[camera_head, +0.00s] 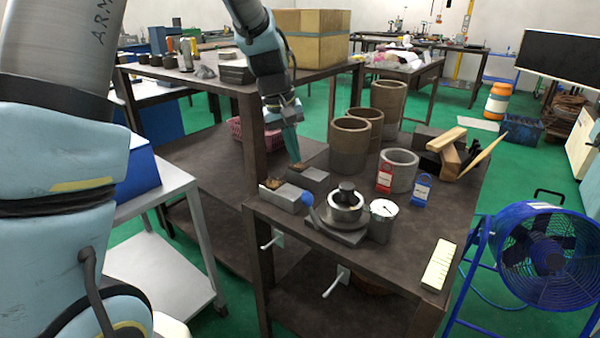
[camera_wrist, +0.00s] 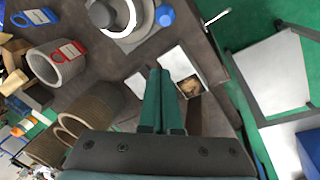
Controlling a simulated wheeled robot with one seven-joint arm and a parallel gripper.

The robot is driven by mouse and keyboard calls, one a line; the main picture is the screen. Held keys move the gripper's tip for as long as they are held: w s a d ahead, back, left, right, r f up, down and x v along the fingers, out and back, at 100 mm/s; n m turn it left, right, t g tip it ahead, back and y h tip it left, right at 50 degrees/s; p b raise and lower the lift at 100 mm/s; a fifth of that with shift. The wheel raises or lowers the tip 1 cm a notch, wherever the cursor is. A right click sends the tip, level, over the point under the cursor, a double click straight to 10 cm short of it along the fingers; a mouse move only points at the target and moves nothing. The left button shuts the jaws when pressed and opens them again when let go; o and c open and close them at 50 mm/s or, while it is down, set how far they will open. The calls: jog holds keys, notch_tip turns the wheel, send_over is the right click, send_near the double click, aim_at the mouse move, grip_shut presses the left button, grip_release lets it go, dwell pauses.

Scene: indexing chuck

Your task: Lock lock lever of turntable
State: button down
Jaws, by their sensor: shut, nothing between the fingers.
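The turntable (camera_head: 345,212) is a grey metal disc with a dark knob on a square base, near the front edge of the dark table. Its lock lever ends in a blue ball (camera_head: 307,199) at the left side of the disc. In the wrist view the turntable (camera_wrist: 128,38) is at the top, with the blue ball (camera_wrist: 165,15) at its right. My gripper (camera_head: 294,160) is shut and empty, pointing down behind and left of the turntable, apart from the lever. Its green fingers (camera_wrist: 160,75) lie together in the wrist view. The lever's arm is mostly hidden.
Metal blocks (camera_head: 283,200) sit close below my gripper, left of the turntable. A white-faced cylinder (camera_head: 383,213) stands right of it. Red (camera_head: 384,177) and blue (camera_head: 421,190) tags, a grey ring (camera_head: 398,158) and brown cylinders (camera_head: 349,146) stand behind.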

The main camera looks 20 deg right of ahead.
aim_at(311, 211)
jog(key=p+x, duration=0.2)
jog(key=x, duration=0.7)
jog(key=shift+f, duration=0.3)
jog(key=shift+s+a+r+p, duration=0.2)
jog(key=shift+s+p, duration=0.05)
jog(key=shift+s, duration=0.35)
jog(key=shift+s+a+r+p, duration=0.2)
jog(key=shift+s+p, duration=0.1)
jog(key=shift+s, duration=0.35)
jog(key=shift+s+a+r+p, duration=0.15)
jog(key=shift+s+r+p, duration=0.1)
jog(key=shift+s, duration=0.35)
jog(key=shift+d, duration=0.1)
